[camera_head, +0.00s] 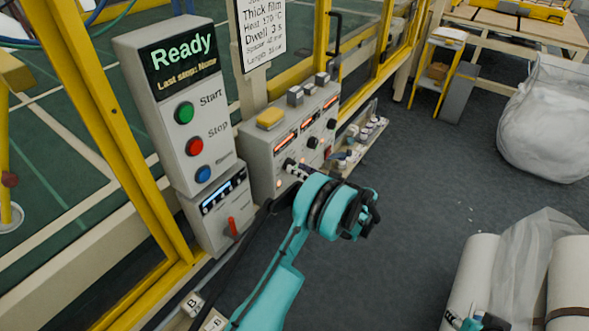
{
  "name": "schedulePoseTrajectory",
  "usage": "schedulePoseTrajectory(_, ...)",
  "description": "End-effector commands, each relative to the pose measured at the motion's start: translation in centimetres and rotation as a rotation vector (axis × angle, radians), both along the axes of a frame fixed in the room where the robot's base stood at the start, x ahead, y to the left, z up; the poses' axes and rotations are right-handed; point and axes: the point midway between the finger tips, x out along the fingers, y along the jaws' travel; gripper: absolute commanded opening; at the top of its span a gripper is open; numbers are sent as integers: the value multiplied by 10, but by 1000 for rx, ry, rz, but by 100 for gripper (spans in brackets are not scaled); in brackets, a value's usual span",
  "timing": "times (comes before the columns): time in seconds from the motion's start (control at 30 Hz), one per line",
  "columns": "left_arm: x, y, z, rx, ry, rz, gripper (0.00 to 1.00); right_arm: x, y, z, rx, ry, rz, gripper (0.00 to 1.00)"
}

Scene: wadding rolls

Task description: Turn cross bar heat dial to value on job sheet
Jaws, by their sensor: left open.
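The job sheet (264,32) hangs at the top and reads "Thick film", "Heat 170 °C", "Dwell 3 s"; the lower lines are hard to read. The grey control box (262,160) below it has red lit displays and dark round dials, such as the middle dial (312,143) and the far dial (331,124). Their labels and values are too small to read. My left gripper (292,168) is open at the near end of the box front, close to the nearest dial position. My wrist hides part of that area, so contact cannot be told. My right gripper (472,321) shows only partly at the bottom edge.
Yellow frame posts (110,130) stand at left. White rolls (470,270) lie at lower right. The middle floor is clear.

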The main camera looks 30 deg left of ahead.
Motion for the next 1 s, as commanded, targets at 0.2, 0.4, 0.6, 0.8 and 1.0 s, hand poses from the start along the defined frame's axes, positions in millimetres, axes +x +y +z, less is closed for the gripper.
schedulePoseTrajectory(0.2,2,21,0,0,1,0,61,0,0,-6,0,0,0,40)
schedulePoseTrajectory(0.4,2,23,1,-1,1,-2,61,0,0,-6,0,0,0,40)
schedulePoseTrajectory(0.6,2,22,1,-1,1,-2,29,0,0,-6,0,0,0,40)
schedulePoseTrajectory(0.8,2,22,1,-1,1,-2,11,0,0,-6,0,0,0,40)
schedulePoseTrajectory(1.0,2,22,0,-3,-27,-1,11,0,0,-8,0,0,0,40)
